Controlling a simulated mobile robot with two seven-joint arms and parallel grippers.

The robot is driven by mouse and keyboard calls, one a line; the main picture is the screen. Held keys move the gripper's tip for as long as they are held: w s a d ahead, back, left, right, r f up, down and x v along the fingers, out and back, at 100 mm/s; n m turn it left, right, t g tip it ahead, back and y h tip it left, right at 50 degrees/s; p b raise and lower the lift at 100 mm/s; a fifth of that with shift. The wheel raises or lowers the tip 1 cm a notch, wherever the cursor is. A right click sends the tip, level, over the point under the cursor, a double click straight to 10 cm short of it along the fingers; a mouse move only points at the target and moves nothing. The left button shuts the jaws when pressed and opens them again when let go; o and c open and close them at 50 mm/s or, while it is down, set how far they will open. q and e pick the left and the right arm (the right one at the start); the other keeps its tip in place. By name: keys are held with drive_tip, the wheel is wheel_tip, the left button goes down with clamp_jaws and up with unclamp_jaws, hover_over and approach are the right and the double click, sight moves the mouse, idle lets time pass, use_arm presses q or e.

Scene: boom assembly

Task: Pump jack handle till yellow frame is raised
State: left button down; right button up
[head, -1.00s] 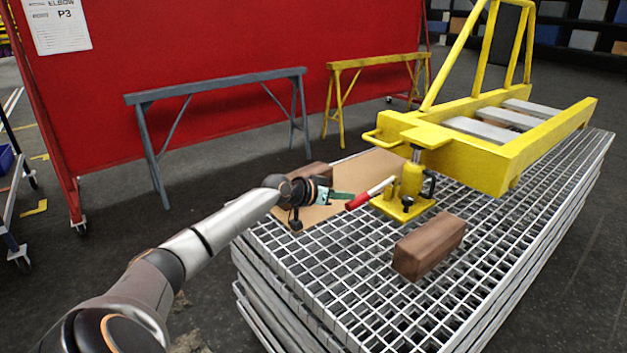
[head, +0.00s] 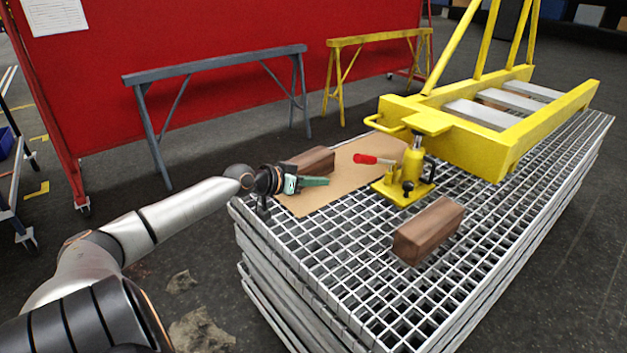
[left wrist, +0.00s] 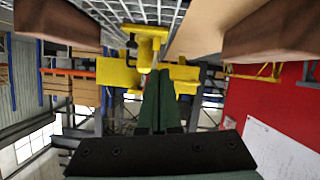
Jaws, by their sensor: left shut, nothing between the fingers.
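The yellow jack (head: 412,168) stands on its base plate on the metal grating, under the front end of the yellow frame (head: 470,143). The frame's front bracket sits over the jack's top. The jack handle (head: 368,159) has a red grip and points left from the jack, roughly level. My left gripper (head: 327,181) has green fingers, shut and empty, left of the red grip and apart from it. In the left wrist view the shut fingers (left wrist: 160,95) point toward the jack (left wrist: 147,45). My right gripper is out of view.
A wooden block (head: 430,231) lies on the grating in front of the jack. Another (head: 312,160) lies behind my left gripper, beside a cardboard sheet (head: 337,186). Grey (head: 225,70) and yellow (head: 380,38) trestles stand behind the stack of gratings.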

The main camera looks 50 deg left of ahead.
use_arm(q)
drive_tip(key=shift+s+a+r, duration=0.1)
drive_tip(key=shift+s, duration=0.55)
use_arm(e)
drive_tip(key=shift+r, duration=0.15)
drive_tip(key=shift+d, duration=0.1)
